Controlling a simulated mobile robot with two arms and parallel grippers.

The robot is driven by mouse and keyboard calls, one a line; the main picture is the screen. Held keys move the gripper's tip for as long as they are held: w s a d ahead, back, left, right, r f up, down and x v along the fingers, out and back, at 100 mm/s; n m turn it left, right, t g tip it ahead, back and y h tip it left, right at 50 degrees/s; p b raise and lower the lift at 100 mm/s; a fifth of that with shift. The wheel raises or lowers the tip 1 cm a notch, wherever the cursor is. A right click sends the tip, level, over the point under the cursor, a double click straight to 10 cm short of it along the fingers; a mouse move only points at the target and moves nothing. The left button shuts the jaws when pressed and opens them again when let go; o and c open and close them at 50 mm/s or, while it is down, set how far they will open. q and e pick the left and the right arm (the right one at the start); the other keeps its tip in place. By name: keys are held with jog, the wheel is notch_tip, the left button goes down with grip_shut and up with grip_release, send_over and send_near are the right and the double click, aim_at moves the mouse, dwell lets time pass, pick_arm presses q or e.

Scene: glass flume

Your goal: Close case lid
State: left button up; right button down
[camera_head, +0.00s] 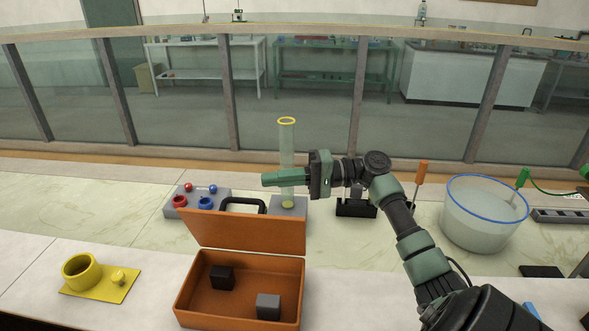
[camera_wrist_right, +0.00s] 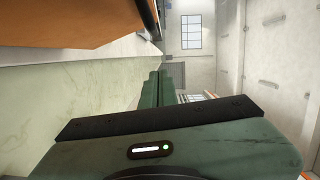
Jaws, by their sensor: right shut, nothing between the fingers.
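An orange case (camera_head: 240,309) stands on the near counter with its lid (camera_head: 247,231) raised and leaning back. A black block (camera_head: 222,278) and a grey block (camera_head: 268,306) lie inside it. A black handle (camera_head: 243,204) shows behind the lid's top edge. My right gripper (camera_head: 265,180) is shut and empty, pointing left above and behind the lid's upper right. In the right wrist view its green fingers (camera_wrist_right: 155,90) are together, and an orange surface of the case (camera_wrist_right: 70,20) fills the upper left. My left gripper is not in view.
A clear tube with a yellow rim (camera_head: 287,122) stands upright right behind my right gripper. A grey block with red and blue knobs (camera_head: 222,193) is behind left. A yellow cup fixture (camera_head: 82,272) is left; a blue-rimmed glass tank (camera_head: 482,222) is right.

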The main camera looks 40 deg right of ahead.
aim_at(248, 225)
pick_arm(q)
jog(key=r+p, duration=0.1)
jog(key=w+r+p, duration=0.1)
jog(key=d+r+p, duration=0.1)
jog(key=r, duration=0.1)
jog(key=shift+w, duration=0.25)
pick_arm(e)
jog(key=a, duration=0.3)
jog(key=s+a, duration=0.1)
jog(key=a, duration=0.1)
jog(key=shift+f, duration=0.35)
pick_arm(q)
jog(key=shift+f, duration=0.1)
